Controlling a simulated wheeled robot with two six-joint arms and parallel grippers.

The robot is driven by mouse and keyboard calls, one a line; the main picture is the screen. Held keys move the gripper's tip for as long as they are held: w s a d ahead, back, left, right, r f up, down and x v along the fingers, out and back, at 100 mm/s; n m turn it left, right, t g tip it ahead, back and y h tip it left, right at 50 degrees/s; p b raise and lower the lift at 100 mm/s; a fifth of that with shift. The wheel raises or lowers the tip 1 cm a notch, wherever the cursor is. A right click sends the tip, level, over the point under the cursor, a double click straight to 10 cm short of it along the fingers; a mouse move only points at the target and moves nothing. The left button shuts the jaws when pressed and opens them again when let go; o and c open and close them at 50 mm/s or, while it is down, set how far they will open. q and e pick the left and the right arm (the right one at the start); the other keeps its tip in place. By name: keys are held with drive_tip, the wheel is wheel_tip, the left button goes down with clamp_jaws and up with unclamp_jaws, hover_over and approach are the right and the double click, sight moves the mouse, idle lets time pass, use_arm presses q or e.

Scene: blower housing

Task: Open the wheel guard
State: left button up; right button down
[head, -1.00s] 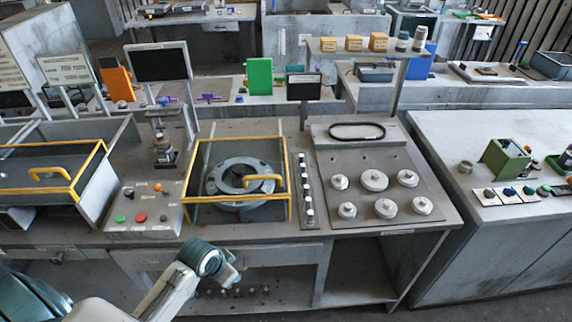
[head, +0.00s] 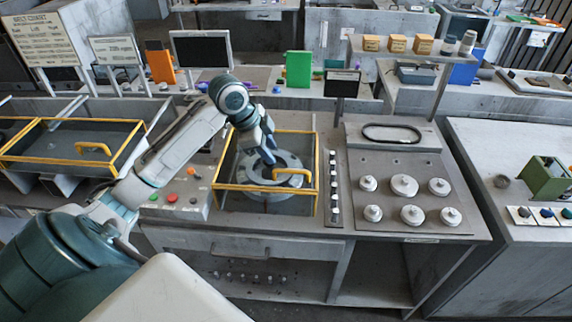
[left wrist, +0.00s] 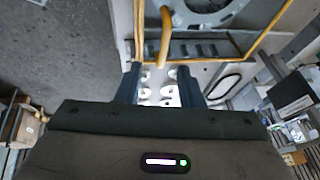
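The wheel guard (head: 223,184) is a yellow-framed, see-through box on the bench, and it looks closed. A round grey wheel (head: 258,190) sits inside it. A yellow handle (head: 290,174) is on the guard's front right part. My left gripper (head: 268,153) is above the guard, left of and behind the handle in the head view. In the left wrist view, the gripper's two dark fingers (left wrist: 160,78) are apart with nothing between them. The handle (left wrist: 164,42) shows just beyond the fingertips, apparently apart from them. My right gripper is out of view.
Another yellow-framed box with its own handle (head: 94,148) stands at the left. A button panel (head: 180,200) lies between the boxes. A row of knobs (head: 334,190) and a plate with several white knobs (head: 404,185) are at the right. A black monitor (head: 202,50) stands behind.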

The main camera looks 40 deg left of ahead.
sight(284, 170)
use_arm(q)
drive_tip(key=p+x, duration=0.1)
drive_tip(key=x, duration=0.1)
drive_tip(key=p+x, duration=0.1)
drive_tip(key=x, duration=0.2)
drive_tip(key=p+x, duration=0.1)
drive_tip(key=x, duration=0.1)
drive_tip(key=shift+w+f+p, duration=0.1)
drive_tip(key=shift+w+p, duration=0.25)
drive_tip(key=shift+w, duration=0.15)
drive_tip(key=shift+x, duration=0.9)
drive_tip(key=shift+c, duration=0.2)
drive_tip(key=c, duration=0.7)
